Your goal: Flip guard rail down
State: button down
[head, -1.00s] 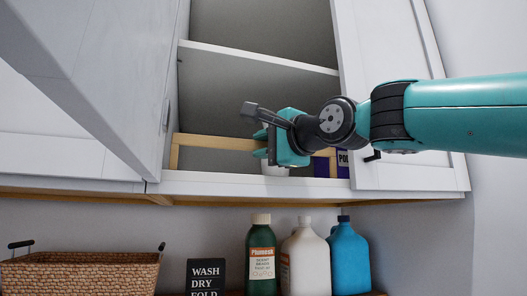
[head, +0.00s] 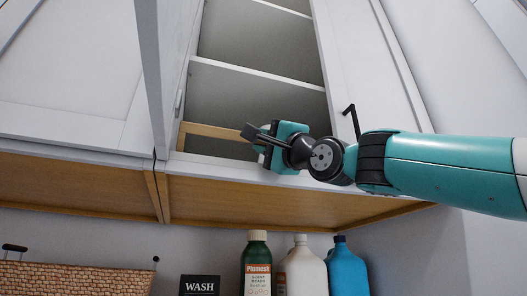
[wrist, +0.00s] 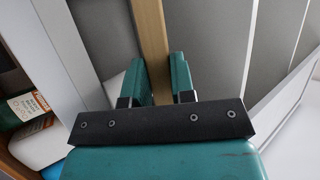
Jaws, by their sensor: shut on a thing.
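The guard rail (head: 215,131) is a light wooden frame across the lower front of the open cabinet, and its left end is visible. My gripper (head: 264,154) is at the rail, to the right of that visible stretch, and hides part of it. In the wrist view the wooden rail (wrist: 151,35) runs between the two teal fingers of my gripper (wrist: 158,80), which are shut on it. The rail's right end is hidden behind my gripper and arm.
Below are a green bottle (head: 257,265), a white bottle (head: 305,268), a blue bottle (head: 347,268), a wicker basket (head: 75,280) and a WASH sign (head: 199,286).

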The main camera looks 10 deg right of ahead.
dwell(0.4)
jog(key=c, duration=1)
grip_release()
jog(key=shift+o, duration=0.2)
jog(key=shift+f, duration=0.1)
jog(key=b+v, duration=0.9)
jog(key=v, duration=0.8)
jog(key=shift+f, duration=0.15)
jog(key=shift+s+d, duration=0.1)
